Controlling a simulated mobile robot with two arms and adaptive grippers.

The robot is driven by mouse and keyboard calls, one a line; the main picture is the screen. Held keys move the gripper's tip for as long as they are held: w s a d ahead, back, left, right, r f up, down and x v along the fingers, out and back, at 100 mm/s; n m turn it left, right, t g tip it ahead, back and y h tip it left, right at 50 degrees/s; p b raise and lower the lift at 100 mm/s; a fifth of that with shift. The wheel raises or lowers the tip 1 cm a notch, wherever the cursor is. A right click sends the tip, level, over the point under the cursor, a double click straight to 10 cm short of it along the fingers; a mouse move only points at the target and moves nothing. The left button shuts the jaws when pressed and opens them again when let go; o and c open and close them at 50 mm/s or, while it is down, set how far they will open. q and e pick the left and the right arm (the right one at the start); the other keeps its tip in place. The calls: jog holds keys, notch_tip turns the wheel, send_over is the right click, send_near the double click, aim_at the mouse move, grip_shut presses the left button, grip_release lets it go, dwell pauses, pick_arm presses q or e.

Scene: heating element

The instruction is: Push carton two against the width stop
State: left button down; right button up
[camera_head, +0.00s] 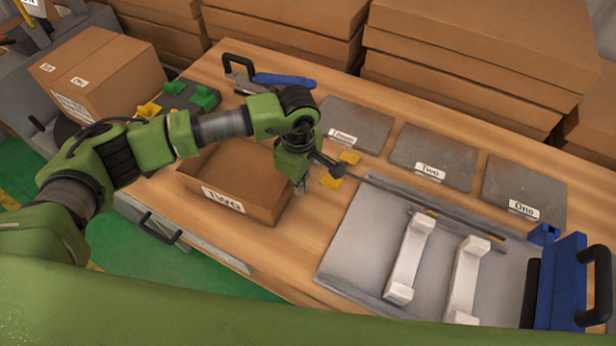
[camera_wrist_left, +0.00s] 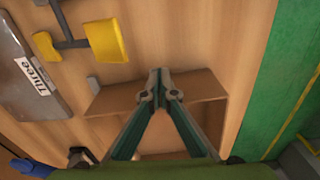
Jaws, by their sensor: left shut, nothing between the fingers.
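Carton two (camera_head: 243,211) is an open-topped brown box labelled "Two", on the wooden bench left of centre. It also shows in the left wrist view (camera_wrist_left: 205,88), partly hidden by my gripper. My left gripper (camera_head: 300,187) is shut and empty, pointing down at the carton's right side. In the left wrist view its fingertips (camera_wrist_left: 159,78) overlap the carton's wall; I cannot tell if they touch it. Just right of the carton are yellow blocks (camera_head: 331,181) on a dark bar, seen also in the left wrist view (camera_wrist_left: 104,40). I cannot tell whether these form the width stop. My right gripper is not in view.
Grey plates labelled Three (camera_head: 362,125), Two (camera_head: 438,155) and One (camera_head: 527,185) lie along the back. A closed carton (camera_head: 120,65) stands at the back left.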

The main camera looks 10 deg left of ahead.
pick_arm(q)
jog(key=shift+w+a, duration=0.3)
jog(key=shift+a, duration=0.55)
jog(key=shift+w+a+f+b, duration=0.25)
jog(key=shift+a+b, duration=0.3)
jog(key=shift+b, duration=0.05)
jog(key=shift+w+a+r+b, duration=0.1)
jog(key=shift+w+a+b, duration=0.1)
jog(key=shift+a+b, duration=0.25)
jog(key=shift+r, duration=0.1)
